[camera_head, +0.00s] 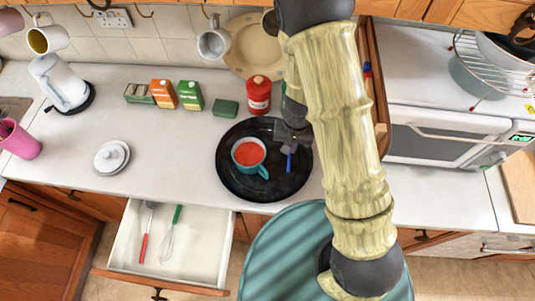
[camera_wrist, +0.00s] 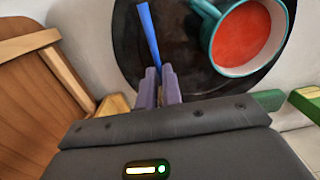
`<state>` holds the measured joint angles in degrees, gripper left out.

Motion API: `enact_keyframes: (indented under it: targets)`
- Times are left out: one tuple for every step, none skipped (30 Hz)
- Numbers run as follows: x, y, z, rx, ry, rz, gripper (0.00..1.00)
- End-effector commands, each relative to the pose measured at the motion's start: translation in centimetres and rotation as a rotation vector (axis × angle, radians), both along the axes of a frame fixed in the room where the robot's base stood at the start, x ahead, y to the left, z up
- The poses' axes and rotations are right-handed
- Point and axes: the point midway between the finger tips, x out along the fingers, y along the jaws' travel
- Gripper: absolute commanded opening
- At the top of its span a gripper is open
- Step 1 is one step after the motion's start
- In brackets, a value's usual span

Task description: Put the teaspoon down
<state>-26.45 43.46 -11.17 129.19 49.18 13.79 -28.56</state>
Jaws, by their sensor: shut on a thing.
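The teaspoon (camera_wrist: 149,32) shows as a slim blue shaft in the wrist view. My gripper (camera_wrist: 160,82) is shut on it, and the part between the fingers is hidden. In the head view the blue end of the teaspoon (camera_head: 289,163) points down over the right part of a round black tray (camera_head: 234,187). My gripper (camera_head: 291,143) is over the tray's right side there. I cannot tell whether the teaspoon touches the tray. A teal mug (camera_head: 262,170) with red-orange liquid stands on the tray, left of the teaspoon and apart from it.
A red canister (camera_head: 258,95) and a green box (camera_head: 225,109) stand behind the tray. A white lidded dish (camera_head: 111,157) is to the left, with clear worktop between. An open drawer (camera_head: 192,253) below holds a whisk and a red-handled utensil.

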Motion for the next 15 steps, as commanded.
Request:
enact_keyframes:
  targets:
    - [0.0, 0.0, -0.4, 0.000, 0.002, -0.002, 0.00]
    - [0.0, -0.1, -0.7, 0.000, 0.002, -0.001, 0.00]
    - [0.0, -0.1, -1.2, -0.001, 0.003, -0.002, 0.00]
    - [0.0, -0.1, -1.7, 0.000, 0.004, -0.004, 0.00]
    - [0.0, -0.1, -2.2, 0.000, 0.004, -0.004, 0.00]
    - [-0.1, -0.2, -3.0, 0.000, 0.006, -0.006, 0.00]
    - [0.0, -0.1, -3.5, 0.000, 0.004, -0.005, 0.00]
    - [0.0, -0.2, -4.0, 0.000, 0.005, -0.006, 0.00]
    - [0.0, -0.1, -4.6, 0.000, 0.004, -0.005, 0.00]
    - [0.0, -0.2, -5.0, 0.000, 0.004, -0.006, 0.00]
    - [0.0, -0.1, -5.3, 0.000, 0.004, -0.005, 0.00]
    - [0.0, -0.1, -5.6, 0.000, 0.002, -0.002, 0.00]
    - [0.0, -0.1, -5.7, 0.000, 0.002, -0.002, 0.00]
    - [0.0, -0.1, -5.8, 0.000, 0.001, -0.001, 0.00]
    - [0.0, -0.1, -5.8, 0.000, 0.001, -0.002, 0.00]
